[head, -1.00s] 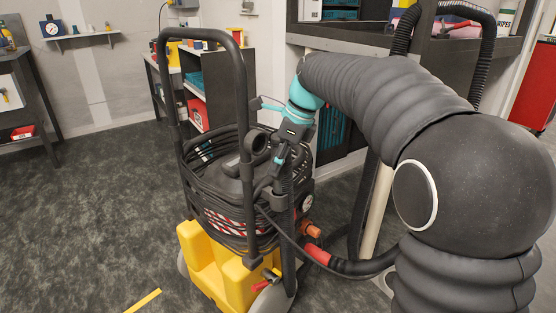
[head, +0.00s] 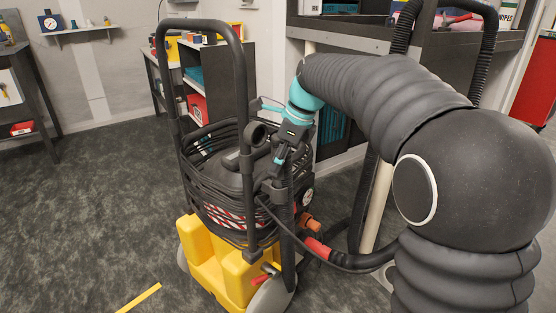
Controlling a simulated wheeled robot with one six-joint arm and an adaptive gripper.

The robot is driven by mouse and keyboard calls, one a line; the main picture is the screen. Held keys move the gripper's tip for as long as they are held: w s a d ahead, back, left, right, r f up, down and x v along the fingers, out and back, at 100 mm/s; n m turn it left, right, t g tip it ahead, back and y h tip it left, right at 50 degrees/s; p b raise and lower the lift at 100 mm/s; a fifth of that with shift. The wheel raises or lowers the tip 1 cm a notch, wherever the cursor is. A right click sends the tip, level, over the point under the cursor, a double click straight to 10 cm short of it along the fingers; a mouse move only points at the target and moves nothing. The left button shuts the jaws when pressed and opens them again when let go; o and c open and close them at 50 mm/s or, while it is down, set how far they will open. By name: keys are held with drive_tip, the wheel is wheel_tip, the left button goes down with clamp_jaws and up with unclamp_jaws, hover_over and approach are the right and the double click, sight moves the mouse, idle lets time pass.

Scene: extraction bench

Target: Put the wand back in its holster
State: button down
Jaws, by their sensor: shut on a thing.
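My gripper (head: 281,157), at the end of the turquoise wrist, reaches down beside the right upright of a wheeled machine with a black tank and yellow base (head: 214,262). It is shut on a dark part that I take to be the wand; the fingers and the machine hide much of it. Below the gripper, a dark upright tube (head: 288,225) with a bracket (head: 273,190) runs down the machine's right side; this looks like the holster. I cannot tell whether the wand is inside it or only beside it.
Black cable is coiled around the tank (head: 228,165). A hose with a red collar (head: 317,248) leaves the machine at the lower right. A dark bench (head: 360,43) stands behind my arm. The grey carpet (head: 95,220) at left is clear except for a yellow strip (head: 138,298).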

drive_tip(key=shift+f+b, duration=0.45)
drive_tip(key=shift+f, duration=0.6)
drive_tip(key=c, duration=0.6)
unclamp_jaws()
drive_tip(key=shift+f, duration=0.1)
drive_tip(key=v, duration=1.2)
drive_tip(key=shift+w+r, duration=0.1)
drive_tip(key=shift+r, duration=0.1)
drive_tip(key=shift+a, duration=0.1)
